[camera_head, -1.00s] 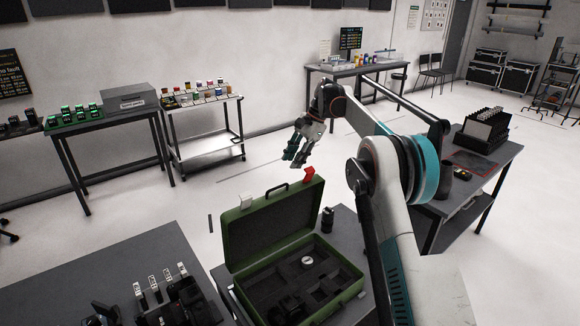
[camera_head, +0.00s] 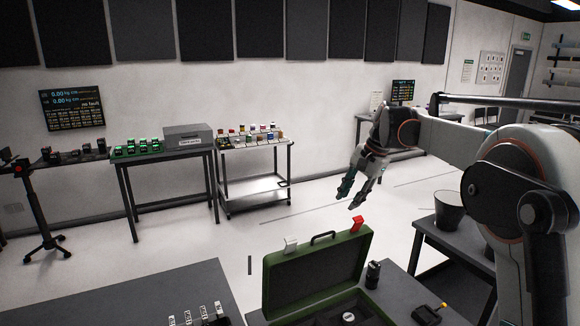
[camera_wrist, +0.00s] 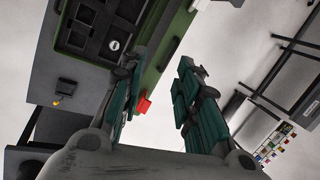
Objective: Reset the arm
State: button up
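My gripper (camera_head: 350,200) hangs in the air at the end of my raised arm, pointing down and left, with nothing between its fingers. In the wrist view its two teal-padded fingers (camera_wrist: 162,72) stand well apart. In the head view it appears above and beyond the open green case (camera_head: 315,277), apart from it. The case lid is up, with a red latch (camera_head: 358,223) and a white latch (camera_head: 291,244). The wrist view shows the case (camera_wrist: 165,62) at upper left, with a small round white item (camera_wrist: 114,45) in its dark insert.
A trolley (camera_head: 228,178) with small coloured items and a table (camera_head: 168,155) with a grey box stand along the wall. A dark side table (camera_head: 455,240) holding a dark bucket (camera_head: 449,208) is at right, near my arm. Open floor lies behind the case.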

jog(key=s+n+t+h+b, duration=0.2)
jog(key=s+n+t+b, duration=0.15)
jog(key=s, duration=1.75)
jog(key=s+d+f+n+t+b, duration=0.1)
jog(key=s+f+n, duration=0.2)
jog(key=s+f, duration=0.4)
jog(key=s+d+f+n+h+b, duration=0.1)
jog(key=s+f+n, duration=0.2)
jog(key=s+f, duration=0.4)
jog(key=s, duration=0.6)
jog(key=shift+t+h+b, duration=0.3)
jog(key=shift+t+b, duration=0.05)
